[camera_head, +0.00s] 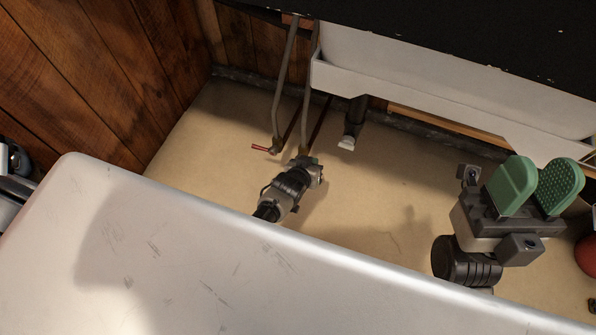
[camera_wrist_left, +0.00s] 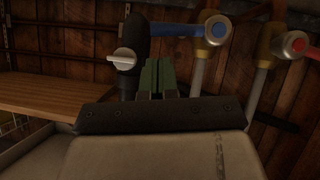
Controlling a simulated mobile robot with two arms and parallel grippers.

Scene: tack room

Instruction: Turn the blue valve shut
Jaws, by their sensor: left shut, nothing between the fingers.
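The blue valve has a blue lever (camera_wrist_left: 178,30) in the left wrist view, running left from a round silver hub (camera_wrist_left: 217,29) on a brass and grey pipe. In the head view I cannot make out the blue lever near my left gripper. My left gripper (camera_head: 313,163) is at the foot of the pipes under the white trough. Its green fingers (camera_wrist_left: 158,78) are shut and empty, below the blue lever in the left wrist view; I cannot tell whether they touch it. My right gripper (camera_head: 535,187) is open and empty at the right, its green fingers apart.
A red valve (camera_wrist_left: 295,44) sits right of the blue one; its red lever (camera_head: 262,148) shows in the head view. A black pipe (camera_head: 353,120) is under the white trough (camera_head: 400,75). A wooden shelf (camera_wrist_left: 50,94) is at left. A red round object (camera_head: 587,255) is far right.

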